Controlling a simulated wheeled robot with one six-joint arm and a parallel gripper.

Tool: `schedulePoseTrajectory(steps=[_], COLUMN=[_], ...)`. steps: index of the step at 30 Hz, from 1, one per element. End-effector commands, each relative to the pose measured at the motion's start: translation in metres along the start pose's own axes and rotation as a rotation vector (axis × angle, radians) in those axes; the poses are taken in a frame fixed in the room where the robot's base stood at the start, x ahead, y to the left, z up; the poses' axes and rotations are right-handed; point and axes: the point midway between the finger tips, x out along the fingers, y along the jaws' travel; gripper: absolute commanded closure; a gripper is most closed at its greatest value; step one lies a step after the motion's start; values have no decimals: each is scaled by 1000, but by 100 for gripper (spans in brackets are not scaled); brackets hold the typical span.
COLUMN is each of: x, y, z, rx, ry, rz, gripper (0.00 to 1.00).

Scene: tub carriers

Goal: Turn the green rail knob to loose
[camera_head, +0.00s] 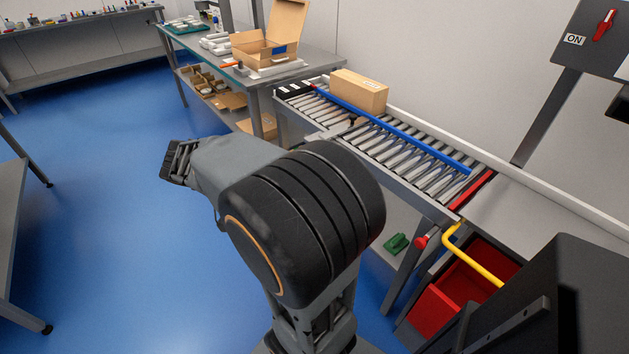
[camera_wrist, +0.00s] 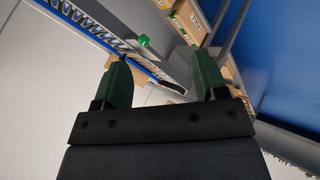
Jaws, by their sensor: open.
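A small green knob (camera_wrist: 143,40) shows in the wrist view at the upper left, beside the roller rail and close to a pale flat piece. It is apart from my gripper (camera_wrist: 162,58). My gripper's two green fingers stand wide apart with nothing between them. In the head view I cannot make out the green knob. The conveyor's blue rail (camera_head: 405,136) runs along the rollers there. My arm reaches left over the floor, away from the conveyor's near end. The knob's setting is too small to read.
A cardboard box (camera_head: 358,92) sits on the roller conveyor (camera_head: 400,160). An open carton (camera_head: 268,48) stands on the back bench. A red bin (camera_head: 440,308), yellow bar (camera_head: 474,258) and red knob (camera_head: 421,242) are at lower right. A green object (camera_head: 396,243) lies under the conveyor. Blue floor at left is clear.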

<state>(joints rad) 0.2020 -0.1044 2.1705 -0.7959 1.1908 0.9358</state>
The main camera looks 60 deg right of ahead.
Motion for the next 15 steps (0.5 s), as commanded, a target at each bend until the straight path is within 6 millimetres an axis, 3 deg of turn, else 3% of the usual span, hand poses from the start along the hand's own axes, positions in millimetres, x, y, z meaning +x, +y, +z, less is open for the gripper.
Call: schedulePoseTrajectory(steps=[1,6,10,15], x=[46,119,159,190], y=[-16,-17,-19,-22], z=[-3,-41,-62,-81], rx=[79,340,488,607], ry=[24,196,349,511], rz=[102,379,511,595], gripper=[34,34,34,34])
